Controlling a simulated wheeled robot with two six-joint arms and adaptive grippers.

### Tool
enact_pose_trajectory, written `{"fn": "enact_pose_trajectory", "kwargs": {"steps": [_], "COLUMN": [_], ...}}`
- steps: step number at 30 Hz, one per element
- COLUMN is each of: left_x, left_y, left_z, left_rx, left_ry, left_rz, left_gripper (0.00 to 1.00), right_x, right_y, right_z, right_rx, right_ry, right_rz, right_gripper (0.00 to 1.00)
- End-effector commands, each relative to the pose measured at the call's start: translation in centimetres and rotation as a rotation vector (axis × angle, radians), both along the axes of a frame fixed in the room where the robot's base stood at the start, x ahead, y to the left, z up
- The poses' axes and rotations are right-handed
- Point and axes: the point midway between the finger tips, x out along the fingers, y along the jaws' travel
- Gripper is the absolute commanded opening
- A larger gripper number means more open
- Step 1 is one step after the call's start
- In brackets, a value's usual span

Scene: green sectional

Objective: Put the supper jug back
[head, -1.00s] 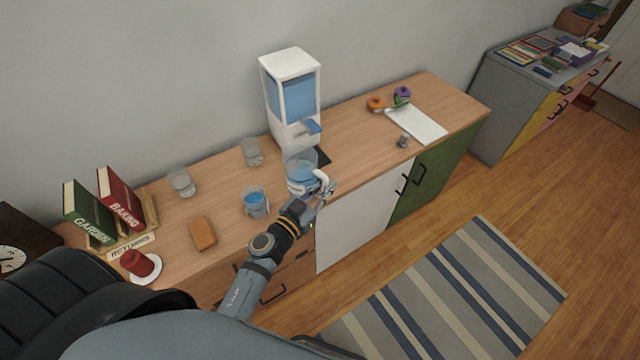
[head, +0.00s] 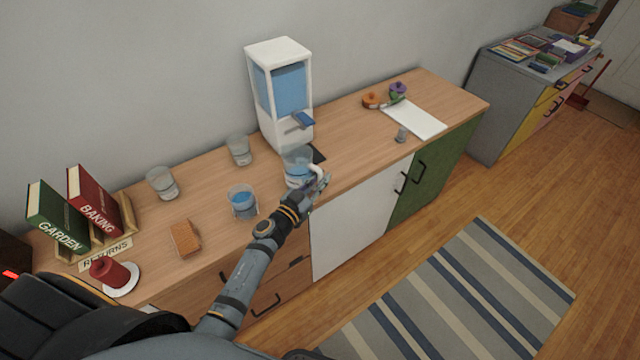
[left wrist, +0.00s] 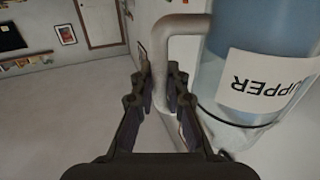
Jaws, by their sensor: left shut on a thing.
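The supper jug (head: 297,165) is clear with a white handle and holds blue water. It is at the front of the counter by the white dispenser (head: 277,85). In the left wrist view the jug (left wrist: 262,50) fills the right side, its label partly cut off and upside down, reading "UPPER". My left gripper (head: 318,184) is shut on the jug's handle; in the left wrist view the fingers (left wrist: 160,95) flank the handle. Whether the jug touches the counter is unclear. My right gripper is not in view.
A sponge (head: 184,238), books (head: 95,203) and red cup (head: 108,270) are at left. A white board (head: 414,118) lies at right.

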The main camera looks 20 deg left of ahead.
Motion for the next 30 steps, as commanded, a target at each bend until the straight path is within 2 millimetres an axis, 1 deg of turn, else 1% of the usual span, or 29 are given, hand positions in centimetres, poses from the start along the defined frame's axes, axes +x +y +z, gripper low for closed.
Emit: {"fn": "enact_pose_trajectory", "kwargs": {"steps": [3, 7, 8, 12, 13, 20, 22, 23, 26, 30], "left_x": [0.0, 0.0, 0.0, 0.0, 0.0, 0.0, 0.0, -0.3, -2.0, -5.3], "left_y": [0.0, 0.0, 0.0, 0.0, 0.0, 0.0, 0.0, 0.1, 0.6, 1.7], "left_z": [0.3, -0.1, -0.2, -0.1, -0.1, -0.1, 0.3, 0.1, -0.1, -0.3], "left_rx": [0.001, 0.001, 0.001, 0.001, 0.001, 0.001, 0.0, 0.0, 0.002, 0.004], "left_ry": [-0.001, 0.0, 0.002, 0.002, 0.002, 0.002, 0.001, 0.003, 0.004, 0.005], "left_rz": [0.0, 0.0, 0.0, 0.0, 0.0, 0.001, 0.001, 0.001, 0.001, 0.0], "left_gripper": [0.0, 0.0, 0.15, 0.34, 0.36, 0.36, 0.36, 0.36, 0.36, 0.36], "right_x": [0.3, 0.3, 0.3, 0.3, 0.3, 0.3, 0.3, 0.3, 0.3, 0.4], "right_y": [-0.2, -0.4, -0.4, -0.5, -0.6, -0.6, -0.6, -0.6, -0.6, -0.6], "right_z": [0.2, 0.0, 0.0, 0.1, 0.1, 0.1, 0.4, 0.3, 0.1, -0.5], "right_rx": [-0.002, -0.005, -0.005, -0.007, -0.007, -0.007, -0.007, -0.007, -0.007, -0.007], "right_ry": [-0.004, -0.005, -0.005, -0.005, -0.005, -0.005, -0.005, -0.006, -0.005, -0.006], "right_rz": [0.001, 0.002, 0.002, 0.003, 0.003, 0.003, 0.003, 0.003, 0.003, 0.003], "right_gripper": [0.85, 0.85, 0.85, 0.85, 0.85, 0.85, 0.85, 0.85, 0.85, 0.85]}}
